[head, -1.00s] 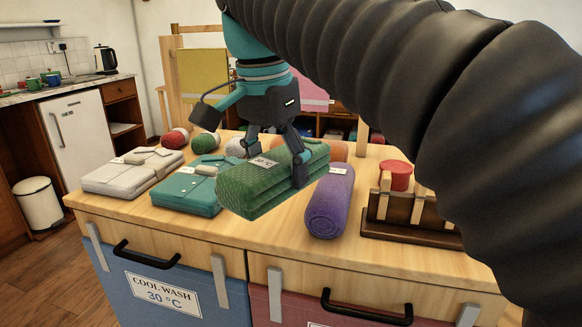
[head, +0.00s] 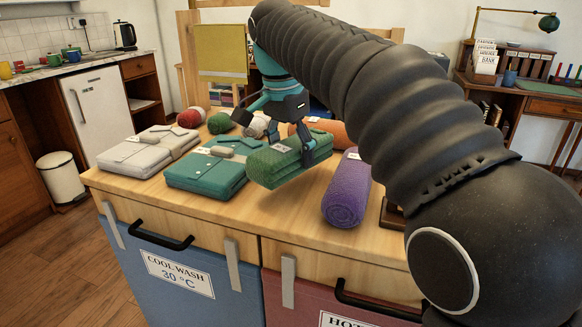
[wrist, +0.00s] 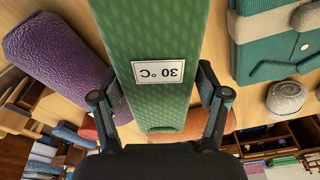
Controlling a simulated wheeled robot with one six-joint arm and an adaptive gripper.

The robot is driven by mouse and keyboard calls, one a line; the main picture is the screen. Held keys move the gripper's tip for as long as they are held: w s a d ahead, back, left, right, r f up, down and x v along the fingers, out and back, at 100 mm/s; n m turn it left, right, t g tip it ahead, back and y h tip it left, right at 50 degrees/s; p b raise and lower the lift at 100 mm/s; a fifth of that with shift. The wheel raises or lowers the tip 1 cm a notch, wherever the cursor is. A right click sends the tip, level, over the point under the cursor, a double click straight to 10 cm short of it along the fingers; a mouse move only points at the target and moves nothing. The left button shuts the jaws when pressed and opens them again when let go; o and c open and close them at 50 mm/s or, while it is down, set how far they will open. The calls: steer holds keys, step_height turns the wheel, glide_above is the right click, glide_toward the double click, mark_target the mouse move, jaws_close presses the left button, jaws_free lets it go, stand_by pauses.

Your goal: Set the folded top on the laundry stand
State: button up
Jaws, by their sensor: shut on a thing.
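My gripper (head: 296,137) is shut on a folded green knitted top (head: 280,166) above the wooden top of the laundry stand (head: 262,218). In the wrist view the green top (wrist: 150,35) lies between the two fingers, with a white label reading "30 °C" (wrist: 158,72). Whether its underside touches the wood is hard to tell. A folded teal garment (head: 205,172) lies to its left and a rolled purple towel (head: 346,194) to its right, both apart from it.
A folded cream garment (head: 148,152) lies at the far left of the stand. Blue "Cool wash 30 °C" (head: 165,268) and red (head: 315,305) bins hang in front. Bare wood shows along the front edge.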

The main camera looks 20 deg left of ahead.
mark_target(284, 147)
steer(key=shift+f+b, duration=0.45)
steer(key=shift+f, duration=1.55)
steer(key=o, duration=1.2)
steer(key=shift+f, duration=0.15)
steer(key=r, duration=0.4)
steer(key=s+r+p, duration=0.1)
steer(key=r, duration=0.7)
steer(key=shift+s+a, duration=0.25)
steer(key=shift+a, duration=0.15)
